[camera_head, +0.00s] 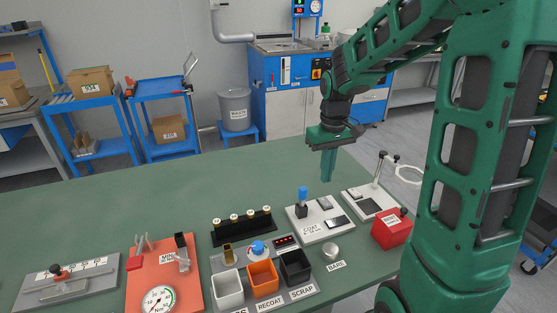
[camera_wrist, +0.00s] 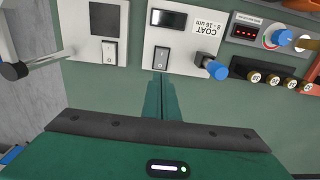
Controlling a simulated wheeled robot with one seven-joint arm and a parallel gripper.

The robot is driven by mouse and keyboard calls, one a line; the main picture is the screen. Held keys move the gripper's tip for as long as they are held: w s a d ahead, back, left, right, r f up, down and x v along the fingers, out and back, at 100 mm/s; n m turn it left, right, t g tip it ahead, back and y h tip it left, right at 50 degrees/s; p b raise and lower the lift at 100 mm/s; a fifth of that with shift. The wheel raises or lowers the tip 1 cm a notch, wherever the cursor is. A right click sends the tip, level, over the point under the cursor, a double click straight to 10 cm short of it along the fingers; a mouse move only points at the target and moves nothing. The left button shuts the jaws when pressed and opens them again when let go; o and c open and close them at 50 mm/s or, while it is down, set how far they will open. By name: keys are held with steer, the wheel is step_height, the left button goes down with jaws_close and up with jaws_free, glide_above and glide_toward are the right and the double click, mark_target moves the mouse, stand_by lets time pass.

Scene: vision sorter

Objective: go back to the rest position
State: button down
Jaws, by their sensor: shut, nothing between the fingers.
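My gripper (camera_head: 327,166) hangs from my green arm above the green table (camera_head: 150,200), pointing down, behind the coat gauge plate. Its two green fingers are together with nothing between them. In the wrist view the closed fingers (camera_wrist: 161,98) point toward the white coat gauge (camera_wrist: 185,42), with its black switch and blue-tipped probe. The fingers look apart from the gauge. The gauge also shows in the head view (camera_head: 320,228).
Nearby stand white, orange and black bins (camera_head: 264,279), a black rack (camera_head: 241,228), a red box (camera_head: 391,230), a stand with a post (camera_head: 370,205) and an orange plate with a dial (camera_head: 140,268). The table's back left is clear.

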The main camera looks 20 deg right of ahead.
steer(key=s+d+r+m, duration=0.2)
steer(key=s+m, duration=0.1)
steer(key=s, duration=1)
steer(key=s+d+r+m, duration=0.2)
steer(key=s+m, duration=0.1)
steer(key=s, duration=1)
steer(key=shift+r, duration=0.3)
